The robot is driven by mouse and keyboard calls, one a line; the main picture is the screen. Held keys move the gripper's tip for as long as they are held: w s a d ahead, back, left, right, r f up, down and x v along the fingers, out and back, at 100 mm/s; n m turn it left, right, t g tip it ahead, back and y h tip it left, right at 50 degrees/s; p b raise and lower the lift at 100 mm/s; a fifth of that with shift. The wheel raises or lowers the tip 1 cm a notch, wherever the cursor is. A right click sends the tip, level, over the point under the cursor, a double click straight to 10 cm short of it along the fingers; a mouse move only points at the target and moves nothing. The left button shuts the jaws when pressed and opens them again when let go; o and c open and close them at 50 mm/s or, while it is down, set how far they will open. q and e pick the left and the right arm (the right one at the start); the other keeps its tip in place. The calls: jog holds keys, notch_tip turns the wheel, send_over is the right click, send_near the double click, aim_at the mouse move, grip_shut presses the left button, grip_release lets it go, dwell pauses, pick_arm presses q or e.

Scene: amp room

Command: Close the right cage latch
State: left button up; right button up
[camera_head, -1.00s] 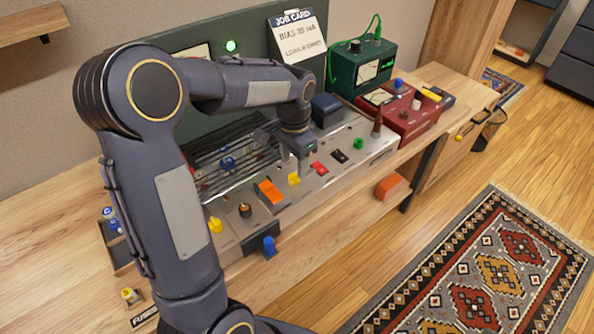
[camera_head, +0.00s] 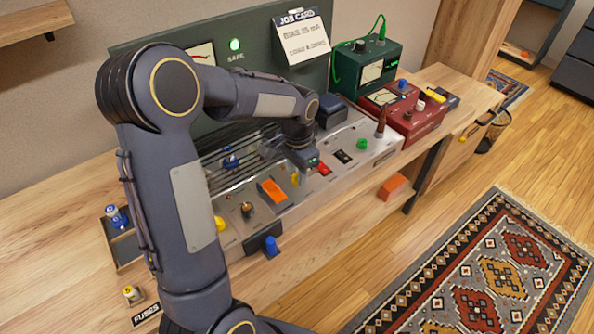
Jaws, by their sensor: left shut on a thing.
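The amp chassis (camera_head: 240,210) sits on the wooden bench with a barred wire cage (camera_head: 222,178) on top. A yellow latch (camera_head: 295,178) stands at the cage's right front corner, partly covered by my gripper. Another yellow latch (camera_head: 220,223) is at the left front corner. My right gripper is not in view.
A green meter box (camera_head: 365,72) and a red box (camera_head: 408,110) stand farther right.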

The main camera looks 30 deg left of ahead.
pick_arm(q)
jog(key=shift+n, duration=0.4)
jog(key=n, duration=0.3)
jog(key=shift+n, duration=0.4)
jog(key=n, duration=0.4)
jog(key=shift+r+n, duration=0.1)
jog(key=shift+n, duration=0.2)
jog(key=n+p, duration=0.1)
jog(key=n, duration=0.3)
jog(key=shift+n, duration=0.3)
jog(key=n+p, duration=0.1)
jog(key=n, duration=0.3)
jog(key=shift+n, duration=0.3)
jog(key=o, duration=1)
